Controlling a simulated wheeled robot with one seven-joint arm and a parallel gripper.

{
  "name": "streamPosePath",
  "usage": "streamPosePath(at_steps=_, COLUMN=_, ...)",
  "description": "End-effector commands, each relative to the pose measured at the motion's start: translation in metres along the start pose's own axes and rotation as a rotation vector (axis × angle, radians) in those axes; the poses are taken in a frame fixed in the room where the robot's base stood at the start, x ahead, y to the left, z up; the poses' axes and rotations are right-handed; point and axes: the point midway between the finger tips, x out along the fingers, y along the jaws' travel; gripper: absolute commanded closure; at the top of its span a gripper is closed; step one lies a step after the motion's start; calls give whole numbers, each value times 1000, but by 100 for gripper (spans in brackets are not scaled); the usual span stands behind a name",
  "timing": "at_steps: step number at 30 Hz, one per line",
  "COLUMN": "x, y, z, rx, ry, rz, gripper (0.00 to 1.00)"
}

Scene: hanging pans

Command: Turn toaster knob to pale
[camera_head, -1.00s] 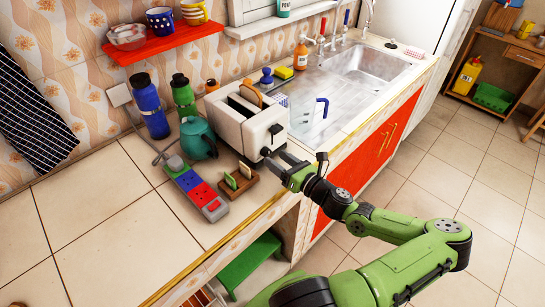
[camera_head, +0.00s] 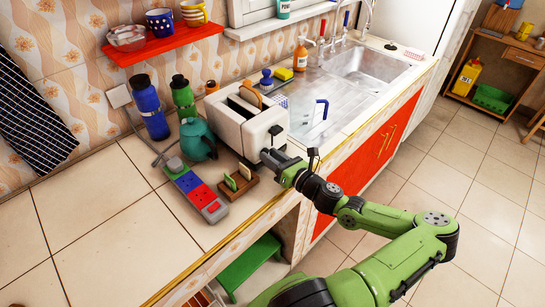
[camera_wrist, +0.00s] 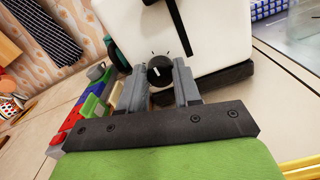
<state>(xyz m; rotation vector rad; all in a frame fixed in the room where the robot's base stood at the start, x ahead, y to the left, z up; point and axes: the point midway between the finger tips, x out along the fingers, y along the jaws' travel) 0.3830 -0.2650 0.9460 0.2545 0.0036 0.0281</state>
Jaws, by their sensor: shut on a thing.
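A white toaster (camera_head: 247,117) stands on the counter with a slice of bread in its slot. It also shows in the wrist view (camera_wrist: 212,48). Its dark round knob (camera_wrist: 159,71) is on the front face, with small tick marks around it and a light pointer line on it. My gripper (camera_head: 267,156) is at the toaster's front. In the wrist view my gripper's two fingers (camera_wrist: 157,80) stand on either side of the knob, shut on it. The head view hides the knob behind the fingers.
A small wooden rack (camera_head: 238,183) and a power strip (camera_head: 196,188) lie left of my gripper. A teal teapot (camera_head: 197,139) stands beside the toaster. The sink (camera_head: 362,66) is to the right. The counter's front left (camera_head: 100,220) is clear.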

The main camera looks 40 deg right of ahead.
Motion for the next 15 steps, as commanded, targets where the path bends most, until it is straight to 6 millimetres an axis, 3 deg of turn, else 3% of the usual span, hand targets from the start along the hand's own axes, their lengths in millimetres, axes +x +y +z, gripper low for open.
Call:
streamPosePath(at_steps=8, x=0, y=0, z=0, rx=-98, ry=3, rz=0, gripper=98)
streamPosePath(at_steps=15, x=0, y=1, z=0, rx=-288, ry=4, rz=1, gripper=98)
